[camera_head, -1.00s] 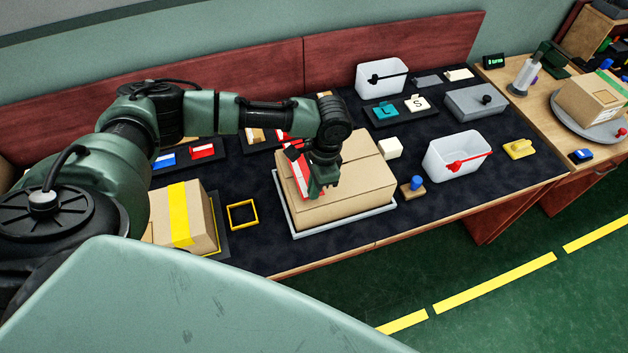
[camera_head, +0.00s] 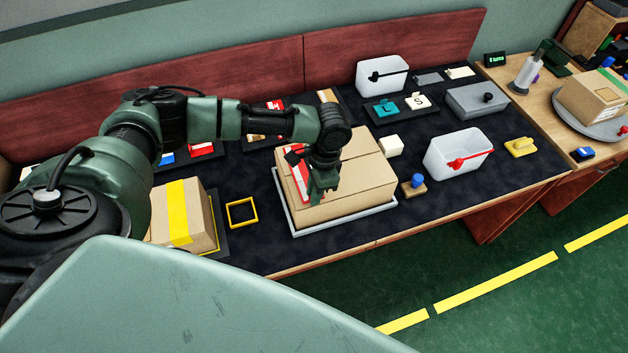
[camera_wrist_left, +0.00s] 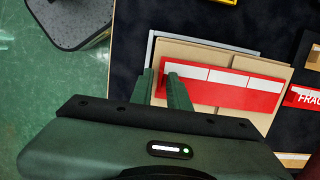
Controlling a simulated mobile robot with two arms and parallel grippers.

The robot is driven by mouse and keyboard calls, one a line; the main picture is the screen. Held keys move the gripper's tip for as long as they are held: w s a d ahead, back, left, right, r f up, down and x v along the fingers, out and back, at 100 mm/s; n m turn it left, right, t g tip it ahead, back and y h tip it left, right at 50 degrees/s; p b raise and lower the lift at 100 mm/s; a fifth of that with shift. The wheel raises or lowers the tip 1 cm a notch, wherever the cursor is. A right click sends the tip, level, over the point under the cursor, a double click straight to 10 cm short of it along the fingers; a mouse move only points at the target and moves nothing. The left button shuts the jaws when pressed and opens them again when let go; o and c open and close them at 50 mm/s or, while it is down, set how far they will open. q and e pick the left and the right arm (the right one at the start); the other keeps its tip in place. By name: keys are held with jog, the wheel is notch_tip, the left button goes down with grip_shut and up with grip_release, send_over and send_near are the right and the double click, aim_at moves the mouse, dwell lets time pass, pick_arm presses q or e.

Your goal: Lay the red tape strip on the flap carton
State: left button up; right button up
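The flap carton (camera_head: 355,190) is a tan box in a pale tray, its flaps folded over the top. The red tape strip (camera_head: 299,178), with white panels, is at the carton's left end. In the left wrist view the strip (camera_wrist_left: 225,92) runs parallel to the carton's edge, over the top flaps; it looks flat on them, though contact is hard to judge. My left gripper (camera_head: 322,190) is low over the carton beside the strip. In the wrist view its fingers (camera_wrist_left: 161,82) stand slightly apart at one end of the strip, the right finger overlapping it. My right gripper is out of view.
A yellow-taped carton (camera_head: 185,215) and a yellow square frame (camera_head: 242,213) are to the left. A blue-knobbed stamp (camera_head: 414,185), a white block (camera_head: 390,146) and a white bin (camera_head: 458,157) stand to the right. Red label pieces (camera_head: 203,149) lie behind my arm.

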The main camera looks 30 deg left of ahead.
pick_arm(q)
jog(key=shift+o, duration=0.4)
jog(key=r, duration=0.2)
jog(key=r+b, duration=0.1)
jog(key=r, duration=0.3)
jog(key=shift+w+d+r+b, duration=0.3)
jog(key=shift+w+d+r, duration=0.05)
jog(key=shift+w, duration=0.05)
jog(key=shift+r, duration=0.5)
